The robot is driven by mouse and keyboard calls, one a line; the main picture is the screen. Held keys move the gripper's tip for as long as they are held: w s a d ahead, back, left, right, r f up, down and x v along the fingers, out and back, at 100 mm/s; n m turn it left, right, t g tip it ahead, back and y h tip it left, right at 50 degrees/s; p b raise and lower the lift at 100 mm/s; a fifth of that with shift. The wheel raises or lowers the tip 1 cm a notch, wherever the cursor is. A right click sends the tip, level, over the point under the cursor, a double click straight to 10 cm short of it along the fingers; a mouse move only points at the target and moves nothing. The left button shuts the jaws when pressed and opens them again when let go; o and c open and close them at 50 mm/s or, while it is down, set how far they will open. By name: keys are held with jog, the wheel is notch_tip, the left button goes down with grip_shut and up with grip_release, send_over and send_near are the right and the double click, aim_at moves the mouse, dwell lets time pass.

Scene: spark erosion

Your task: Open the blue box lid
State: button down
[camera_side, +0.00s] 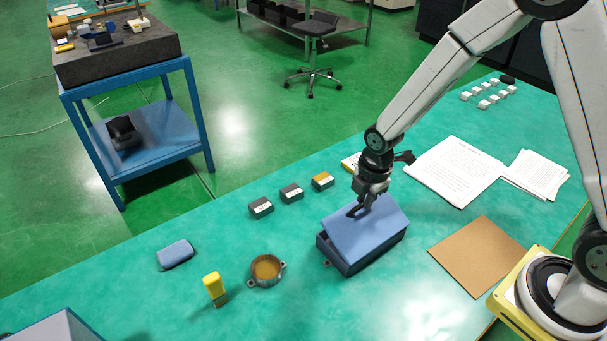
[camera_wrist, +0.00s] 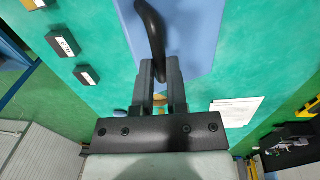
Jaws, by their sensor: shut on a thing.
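The blue box (camera_side: 347,261) stands on the green table, with dark sides. Its light blue lid (camera_side: 372,230) sits tilted on it, and a dark gap shows along the near left side. The lid has a dark curved handle (camera_side: 355,211). My gripper (camera_side: 366,203) is above the lid at the handle. In the wrist view my gripper (camera_wrist: 160,80) is shut on the black handle (camera_wrist: 152,35), with the blue lid (camera_wrist: 195,35) behind it. The inside of the box is hidden.
Several small blocks (camera_side: 291,193) stand behind the box. A round metal dish (camera_side: 266,270), a yellow-topped item (camera_side: 214,287) and a blue pad (camera_side: 175,254) are to the left. A brown sheet (camera_side: 475,255) and papers (camera_side: 456,168) lie to the right. Table in front of the box is clear.

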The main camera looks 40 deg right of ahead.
jog(key=s, duration=1.3)
jog(key=shift+s+f, duration=0.15)
jog(key=shift+f, duration=0.1)
jog(key=c, duration=0.7)
grip_release()
jog(key=shift+o, duration=0.3)
jog(key=shift+r, duration=0.1)
